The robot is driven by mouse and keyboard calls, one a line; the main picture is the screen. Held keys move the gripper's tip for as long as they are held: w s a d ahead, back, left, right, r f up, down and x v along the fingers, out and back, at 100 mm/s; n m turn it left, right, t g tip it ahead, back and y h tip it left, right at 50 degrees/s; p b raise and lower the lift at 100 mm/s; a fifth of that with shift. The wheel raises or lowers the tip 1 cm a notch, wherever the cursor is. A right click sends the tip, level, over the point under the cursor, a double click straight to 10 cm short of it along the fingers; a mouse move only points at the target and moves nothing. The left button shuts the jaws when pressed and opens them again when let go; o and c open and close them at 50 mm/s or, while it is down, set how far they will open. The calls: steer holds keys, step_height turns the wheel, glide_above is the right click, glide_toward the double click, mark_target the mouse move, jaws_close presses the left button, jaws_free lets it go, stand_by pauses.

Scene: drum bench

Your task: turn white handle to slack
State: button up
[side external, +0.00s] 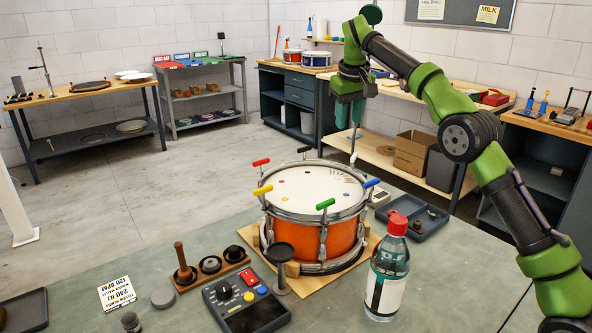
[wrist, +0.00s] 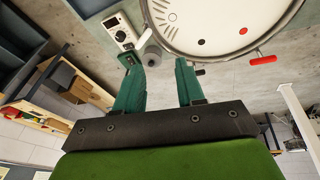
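An orange drum (side external: 310,215) with a white head stands on a wooden base on the bench. Coloured handles ring its rim: red (side external: 261,162), yellow (side external: 263,190), green (side external: 325,204), blue (side external: 371,183) and black (side external: 304,149). A pale handle (side external: 354,147), probably the white one, shows small at the far right rim, just below my gripper (side external: 349,124). In the wrist view the drum head (wrist: 215,25) is at the top, and a pale grey cylinder (wrist: 152,55) lies by the left fingertip; I cannot tell whether they touch. My gripper (wrist: 165,62) is open, with nothing visibly held.
A bottle with a red cap (side external: 387,265) stands at the drum's front right. A control box (side external: 245,305), a black round-topped stand (side external: 281,265) and a wooden peg rack (side external: 210,267) are in front. A dark tray (side external: 428,225) and a small dial box (side external: 380,198) sit right of the drum.

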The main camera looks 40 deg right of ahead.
mark_target(354, 155)
steer(key=d+f+m, duration=0.2)
steer(key=f+m, duration=0.1)
steer(key=f, duration=0.1)
steer(key=w+d+f+m+h, duration=0.1)
steer(key=d+f+m, duration=0.1)
steer(key=f, duration=0.3)
steer(key=w+d+f+m, duration=0.1)
steer(key=d+f+m, duration=0.1)
steer(key=f+m, duration=0.2)
steer(key=shift+w+f+m+h, duration=0.2)
steer(key=shift+m+h, duration=0.1)
steer(key=shift+h, duration=0.1)
steer(key=shift+r, duration=0.1)
jaws_close()
